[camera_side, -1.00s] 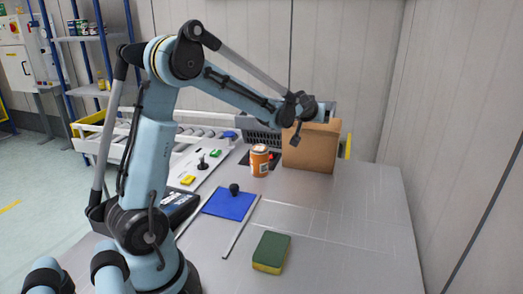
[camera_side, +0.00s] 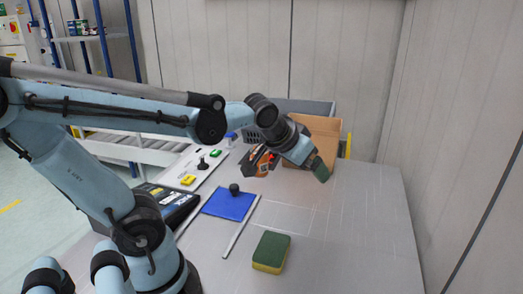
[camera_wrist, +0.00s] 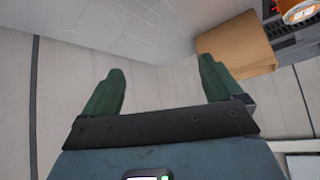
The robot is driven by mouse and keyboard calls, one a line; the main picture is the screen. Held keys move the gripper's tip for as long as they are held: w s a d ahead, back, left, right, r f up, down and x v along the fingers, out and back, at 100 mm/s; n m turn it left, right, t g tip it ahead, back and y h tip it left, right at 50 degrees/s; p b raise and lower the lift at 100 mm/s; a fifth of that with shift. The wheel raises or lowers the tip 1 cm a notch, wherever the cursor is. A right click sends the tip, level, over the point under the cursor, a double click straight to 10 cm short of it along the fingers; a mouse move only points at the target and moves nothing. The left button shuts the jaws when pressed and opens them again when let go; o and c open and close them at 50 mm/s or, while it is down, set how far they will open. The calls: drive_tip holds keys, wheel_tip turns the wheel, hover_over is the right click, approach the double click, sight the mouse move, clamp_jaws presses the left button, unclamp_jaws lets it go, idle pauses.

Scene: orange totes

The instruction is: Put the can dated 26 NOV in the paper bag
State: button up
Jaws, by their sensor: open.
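My gripper (camera_side: 320,170) is in front of the bag in the side view. In the wrist view its green fingers (camera_wrist: 157,82) are apart with nothing between them.
A green and yellow sponge (camera_side: 271,252) lies near the front of the table. A blue mat (camera_side: 229,205) with a black knob lies left of a thin metal strip (camera_side: 242,228). A grey crate (camera_side: 305,106) stands behind the bag. The table's right side is clear.

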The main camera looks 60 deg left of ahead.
drive_tip(key=s+d+f+m+h, duration=0.2)
drive_tip(key=s+d+f, duration=0.1)
drive_tip(key=s+d, duration=0.2)
drive_tip(key=shift+s+g, duration=0.3)
drive_tip(key=shift+g, duration=0.1)
idle(0.9)
